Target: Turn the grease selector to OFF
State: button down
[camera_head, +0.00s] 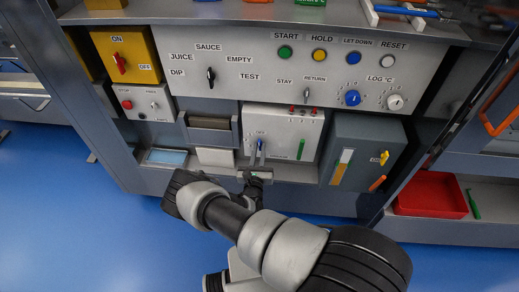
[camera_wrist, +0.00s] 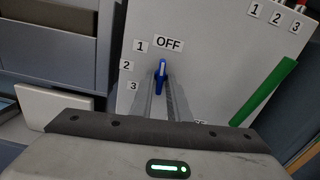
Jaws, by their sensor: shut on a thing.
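A blue selector knob (camera_wrist: 163,70) sits on a light grey panel (camera_wrist: 212,75), with the labels OFF, 1, 2 and 3 around it. No grease label is readable. The knob's pale-marked end points up at the OFF label (camera_wrist: 168,43). My gripper (camera_wrist: 162,88) has its two narrow fingers on either side of the knob and is shut on it. The fingers hide the knob's lower part. In the head view the same knob (camera_head: 261,143) shows small beside my gripper (camera_head: 257,154).
A green bar (camera_wrist: 264,92) is right of the knob, near labels 1, 2 and 3. A grey box with a yellow knob (camera_head: 384,157) stands further right. Above are START and HOLD buttons and a black selector (camera_head: 210,76). A red tray (camera_head: 431,195) lies low right.

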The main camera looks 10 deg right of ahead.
jog(key=shift+a+m, duration=0.1)
jog(key=shift+m, duration=0.6)
jog(key=c, duration=1.8)
grip_release()
jog(key=shift+o, duration=0.2)
jog(key=p+v, duration=0.1)
jog(key=v, duration=1.6)
jog(key=shift+s, duration=0.2)
